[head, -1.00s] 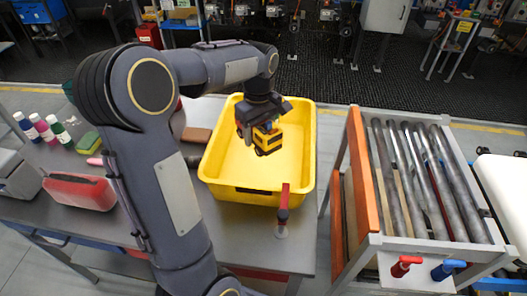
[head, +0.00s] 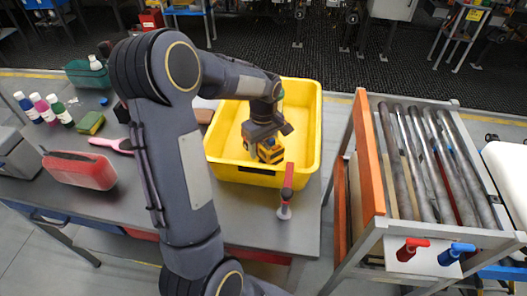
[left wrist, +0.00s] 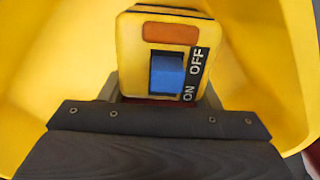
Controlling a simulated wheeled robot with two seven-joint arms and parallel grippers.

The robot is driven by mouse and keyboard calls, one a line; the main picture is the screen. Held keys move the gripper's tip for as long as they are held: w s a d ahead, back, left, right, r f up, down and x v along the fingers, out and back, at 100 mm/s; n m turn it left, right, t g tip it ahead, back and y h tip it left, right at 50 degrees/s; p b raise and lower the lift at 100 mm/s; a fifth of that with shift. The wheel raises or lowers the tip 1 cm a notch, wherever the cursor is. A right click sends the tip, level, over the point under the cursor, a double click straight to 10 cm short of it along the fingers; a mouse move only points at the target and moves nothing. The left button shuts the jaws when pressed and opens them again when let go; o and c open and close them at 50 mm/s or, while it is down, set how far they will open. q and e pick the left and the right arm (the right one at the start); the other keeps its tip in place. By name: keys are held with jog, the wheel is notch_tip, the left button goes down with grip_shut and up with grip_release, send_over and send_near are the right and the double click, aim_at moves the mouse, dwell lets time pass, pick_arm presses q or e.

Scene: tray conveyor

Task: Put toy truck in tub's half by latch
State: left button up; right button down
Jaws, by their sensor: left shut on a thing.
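The toy truck (head: 270,153), yellow and black, is inside the yellow tub (head: 311,115), low down and close to its near wall. My left gripper (head: 262,140) is shut on it from above. In the left wrist view the truck (left wrist: 170,55) shows a blue rocker switch marked ON and OFF and an orange patch, with the yellow tub walls around it. A red-handled piece (head: 287,178), which looks like the latch, stands at the tub's near edge, right of the truck. I cannot tell whether the truck touches the tub floor. My right gripper is not in view.
Left of my arm, the grey table holds several bottles (head: 42,107), a sponge (head: 90,123), a pink brush (head: 112,144), a red case (head: 80,170) and a green basket (head: 87,73). A roller conveyor (head: 430,160) with an orange side rail stands at the right. The tub's far half is empty.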

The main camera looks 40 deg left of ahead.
pick_arm(q)
jog(key=shift+f, duration=1.7)
jog(key=shift+f, duration=0.15)
jog(key=o, duration=1.2)
jog(key=shift+c, duration=0.2)
notch_tip(320, 180, up, 11)
jog(key=shift+r, duration=0.1)
jog(key=shift+s+d+r, duration=0.1)
jog(key=shift+s+r, duration=0.05)
jog(key=shift+r, duration=0.45)
jog(key=s+d+m+t+h, duration=0.2)
jog(key=s+d+m, duration=0.4)
jog(key=s, duration=0.3)
jog(key=s+d+r+m+t+h, duration=0.1)
jog(key=s+d+m+t, duration=0.2)
jog(key=s+d+m, duration=0.4)
jog(key=s+d, duration=0.2)
jog(key=s, duration=0.1)
jog(key=shift+s+d+r+t+h, duration=0.25)
jog(key=shift+s+d+t+h, duration=0.05)
jog(key=shift+h, duration=0.1)
